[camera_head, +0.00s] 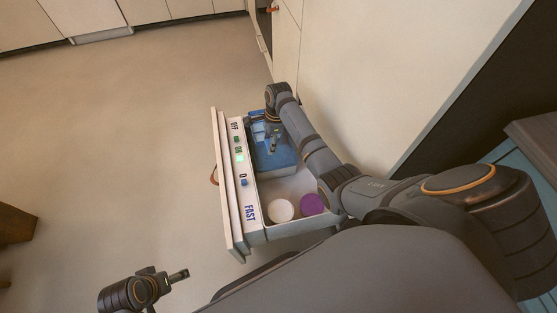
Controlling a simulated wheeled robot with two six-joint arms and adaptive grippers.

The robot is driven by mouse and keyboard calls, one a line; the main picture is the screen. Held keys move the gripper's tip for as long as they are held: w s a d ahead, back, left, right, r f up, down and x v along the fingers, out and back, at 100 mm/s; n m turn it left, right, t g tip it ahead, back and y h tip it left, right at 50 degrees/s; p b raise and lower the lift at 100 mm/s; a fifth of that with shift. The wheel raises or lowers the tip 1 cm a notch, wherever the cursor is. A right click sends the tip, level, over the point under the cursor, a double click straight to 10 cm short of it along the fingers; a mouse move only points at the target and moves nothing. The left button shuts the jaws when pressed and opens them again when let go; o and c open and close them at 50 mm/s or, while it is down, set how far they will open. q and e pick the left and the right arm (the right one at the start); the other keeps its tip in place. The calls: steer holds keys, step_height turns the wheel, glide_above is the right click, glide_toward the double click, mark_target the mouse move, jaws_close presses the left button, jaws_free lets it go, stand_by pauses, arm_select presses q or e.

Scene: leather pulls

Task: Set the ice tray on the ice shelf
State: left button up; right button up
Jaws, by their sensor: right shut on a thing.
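A blue tray (283,161), which looks like the ice tray, sits inside an open white drawer, in its far part. My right gripper (273,143) reaches down from above and is shut on it; the fingertips are small and the exact grip is hard to see. My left gripper (181,275) is low at the left, in front of the drawer and away from it; its finger gap cannot be made out. I cannot tell which surface is the ice shelf.
The drawer front (226,190) carries a panel with OFF, ON and FAST labels and a lit green button. A white round thing (281,210) and a purple round thing (312,204) lie in the near part. Open floor (130,130) is at the left; a pale cabinet side (390,70) rises at the right.

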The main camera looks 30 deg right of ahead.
steer(key=s+f, duration=0.1)
steer(key=s+d+f+b, duration=0.1)
steer(key=f, duration=0.1)
steer(key=s+f, duration=0.1)
steer(key=shift+s+d+f, duration=0.15)
steer(key=shift+s+f, duration=0.1)
steer(key=shift+f, duration=0.15)
steer(key=f+b, duration=0.1)
steer(key=f, duration=0.1)
steer(key=shift+s+f+b, duration=0.2)
steer(key=shift+f+b, duration=0.15)
steer(key=shift+f, duration=0.35)
arm_select(q)
steer(key=f, duration=0.1)
steer(key=d+f+t, duration=0.1)
steer(key=f, duration=0.1)
steer(key=shift+w+d+f+t+h, duration=0.15)
steer(key=shift+w+f+t+h, duration=0.2)
steer(key=shift+t+h, duration=0.05)
arm_select(e)
steer(key=o, duration=1.6)
